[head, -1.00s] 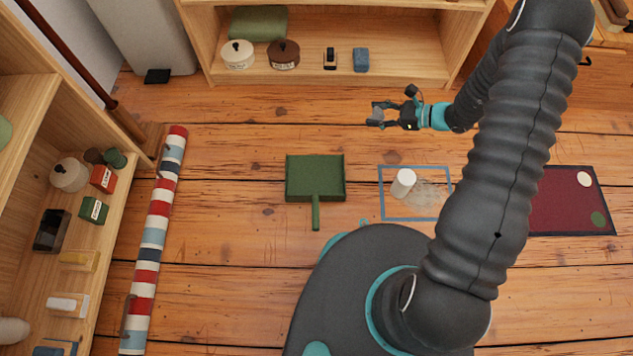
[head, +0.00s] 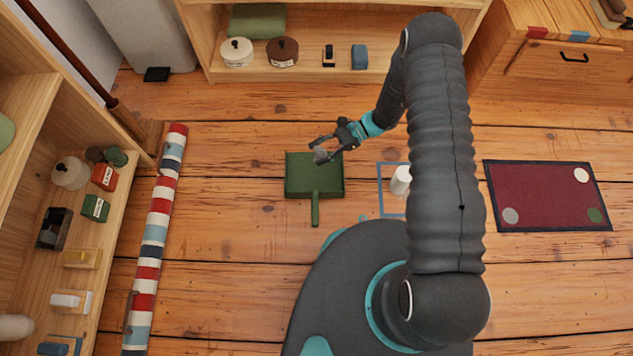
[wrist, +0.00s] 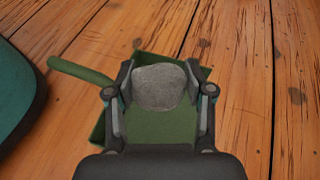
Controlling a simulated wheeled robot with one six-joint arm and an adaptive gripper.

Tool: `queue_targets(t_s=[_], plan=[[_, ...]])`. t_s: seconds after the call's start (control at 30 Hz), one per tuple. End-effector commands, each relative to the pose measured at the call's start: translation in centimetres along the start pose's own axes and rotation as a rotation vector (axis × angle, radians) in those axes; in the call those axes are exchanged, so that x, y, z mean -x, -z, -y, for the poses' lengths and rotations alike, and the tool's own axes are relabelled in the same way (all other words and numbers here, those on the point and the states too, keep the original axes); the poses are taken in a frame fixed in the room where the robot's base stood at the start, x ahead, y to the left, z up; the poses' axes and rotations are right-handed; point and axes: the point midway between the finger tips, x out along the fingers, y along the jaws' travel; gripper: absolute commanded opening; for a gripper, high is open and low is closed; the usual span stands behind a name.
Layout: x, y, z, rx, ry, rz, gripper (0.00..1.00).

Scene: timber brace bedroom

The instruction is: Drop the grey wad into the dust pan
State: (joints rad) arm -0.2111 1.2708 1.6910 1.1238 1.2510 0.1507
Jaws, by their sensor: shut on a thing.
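The grey wad (wrist: 159,87) is a rounded, rough lump between the two fingers of my gripper (wrist: 160,95) in the wrist view. My gripper (head: 322,149) is shut on it, and the wad (head: 321,156) looks small and grey in the head view. The green dust pan (head: 302,183) lies on the wooden floor with its handle towards my base. In the wrist view the dust pan (wrist: 148,126) shows below and behind the wad, partly hidden by my gripper. My gripper is over the pan's far right part, and the wad appears held above it.
A white cylinder (head: 401,180) stands in a blue-outlined square (head: 380,190), partly hidden by my arm. A dark red mat (head: 545,197) with several discs lies to the right. A striped roll (head: 157,220) lies left, beside a shelf. Floor around the pan is clear.

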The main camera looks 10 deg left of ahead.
Motion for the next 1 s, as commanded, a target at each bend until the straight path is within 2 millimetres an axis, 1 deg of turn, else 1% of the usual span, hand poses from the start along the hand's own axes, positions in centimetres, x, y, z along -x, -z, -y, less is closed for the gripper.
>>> queue_targets(t_s=[0.03, 0.1, 0.3, 0.43, 0.67, 0.7, 0.77, 0.8, 1.0], plan=[[-0.3, 0.8, -0.1, -0.001, 0.0, 0.0, 0.29], [-0.7, 1.6, -0.1, -0.002, 0.0, 0.0, 0.29], [-1.4, 3.3, -0.1, -0.001, 0.001, 0.0, 0.29], [-1.6, 3.8, -0.1, -0.001, 0.001, 0.0, 0.29], [-1.6, 3.8, -0.1, -0.001, 0.001, 0.0, 0.29], [-1.5, 3.8, -0.1, -0.001, 0.001, 0.0, 0.58], [-1.5, 3.8, -0.1, -0.001, 0.002, 0.0, 0.73], [-1.5, 3.8, -0.1, -0.001, 0.002, 0.0, 0.82], [-1.5, 3.8, -0.1, -0.001, 0.002, 0.0, 0.82]])
